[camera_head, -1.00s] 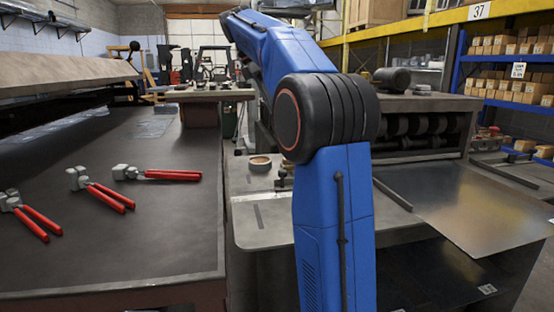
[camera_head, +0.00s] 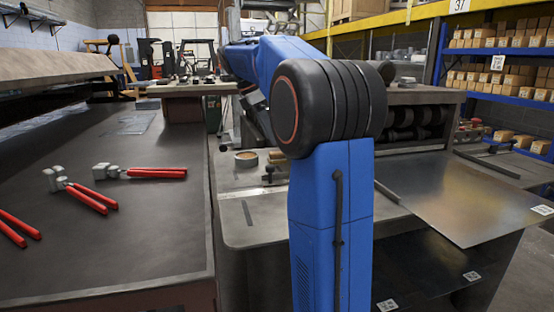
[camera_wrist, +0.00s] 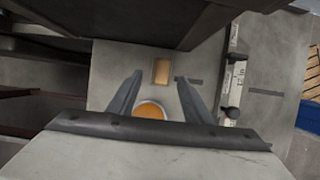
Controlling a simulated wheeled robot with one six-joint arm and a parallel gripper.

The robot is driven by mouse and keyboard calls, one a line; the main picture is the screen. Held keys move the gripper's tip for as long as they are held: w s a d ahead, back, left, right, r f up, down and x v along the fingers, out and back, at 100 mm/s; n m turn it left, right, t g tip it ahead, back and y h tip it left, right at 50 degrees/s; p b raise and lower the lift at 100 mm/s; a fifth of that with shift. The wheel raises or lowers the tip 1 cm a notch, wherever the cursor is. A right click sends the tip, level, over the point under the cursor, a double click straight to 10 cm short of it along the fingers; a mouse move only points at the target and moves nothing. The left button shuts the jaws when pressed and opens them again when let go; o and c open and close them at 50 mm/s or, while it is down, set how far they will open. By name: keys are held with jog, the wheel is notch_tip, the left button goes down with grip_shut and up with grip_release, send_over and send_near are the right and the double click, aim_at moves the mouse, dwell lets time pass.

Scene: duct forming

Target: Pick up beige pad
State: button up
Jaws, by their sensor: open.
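The beige pad (camera_wrist: 161,71) shows in the wrist view as a small tan rectangle lying flat on a grey metal surface (camera_wrist: 115,62). In the head view a small tan block (camera_head: 277,156), likely the same pad, lies just left of my arm. My gripper (camera_wrist: 159,77) is open in the wrist view, with its two fingers apart and nothing between them held. The pad appears between the fingertips, and I cannot tell how far below them it is. My gripper is not clearly visible in the head view.
A round tape roll (camera_wrist: 150,110) with an orange centre lies close to the pad; it also shows in the head view (camera_head: 246,158). A ruler-like bar (camera_wrist: 234,85) lies right of the pad. Red-handled clamps (camera_head: 92,198) lie on the dark table (camera_head: 130,240) at left.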

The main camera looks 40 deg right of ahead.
aim_at(277, 152)
jog(key=shift+a+x, duration=0.2)
jog(key=shift+x, duration=2.65)
jog(key=shift+s, duration=0.1)
grip_shut()
